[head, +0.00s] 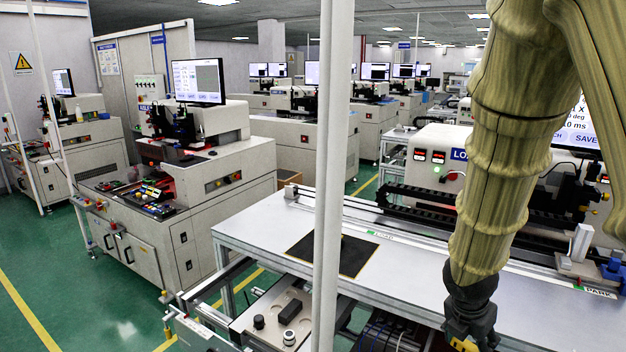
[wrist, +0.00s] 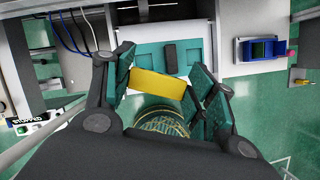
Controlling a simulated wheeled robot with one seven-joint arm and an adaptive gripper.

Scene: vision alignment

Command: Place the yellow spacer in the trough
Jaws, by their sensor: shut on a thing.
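The yellow spacer (wrist: 157,83) is a flat rectangular block between the teal-padded fingers of my gripper (wrist: 160,88) in the wrist view. It sits slightly tilted, held at its two ends. In the head view my gripper (head: 468,335) hangs at the bottom edge, in front of the white bench, with a little of the yellow spacer (head: 463,344) showing. Beyond the spacer in the wrist view is a pale panel (wrist: 135,38) with teal rectangular areas and a dark block. A blue-walled holder (wrist: 263,49) lies to the right. I cannot tell which of these is the trough.
A black mat (head: 330,254) with a yellow border lies on the white bench (head: 261,226). A dark rail (head: 415,204) runs along the bench's back. A white post (head: 331,150) stands in front of the bench. Cables (wrist: 72,35) hang at the wrist view's upper left.

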